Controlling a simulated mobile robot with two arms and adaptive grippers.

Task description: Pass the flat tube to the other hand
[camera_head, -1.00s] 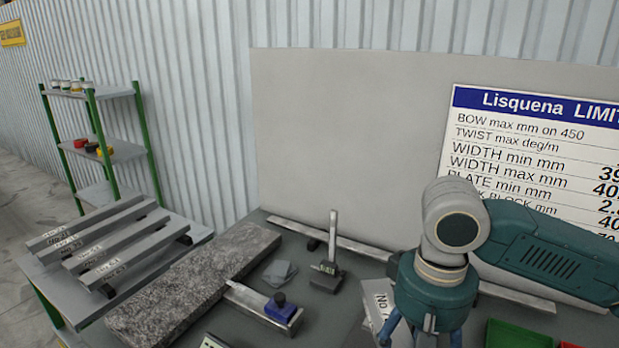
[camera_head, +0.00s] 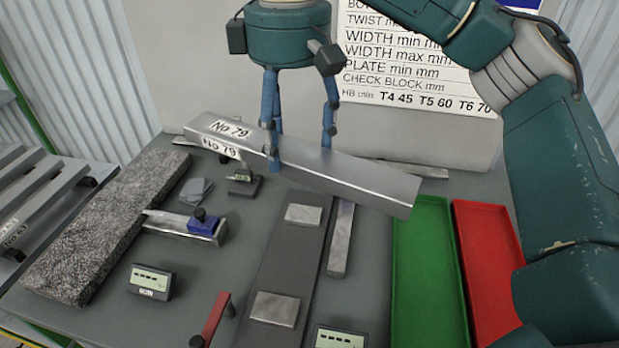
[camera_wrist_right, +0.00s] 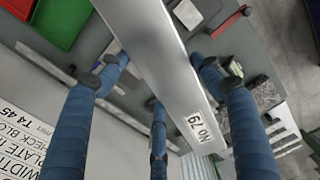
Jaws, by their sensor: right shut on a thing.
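The flat tube (camera_head: 345,172) is a long silver bar marked "No 79" near its left end. It hangs above the table, tilted down to the right in the head view. My right gripper (camera_head: 300,160) has blue fingers shut on it, left of its middle. In the right wrist view the tube (camera_wrist_right: 160,60) runs between the blue fingers of my right gripper (camera_wrist_right: 165,95), with its "No 79" label at the lower right. My left gripper is not in view.
Below are a green tray (camera_head: 430,270), a red tray (camera_head: 490,260), a dark strip with metal blocks (camera_head: 285,255), and a granite slab (camera_head: 105,225). A blue-clamped gauge (camera_head: 205,227), a small display (camera_head: 150,282) and a stand (camera_head: 243,183) are on the table (camera_head: 195,275).

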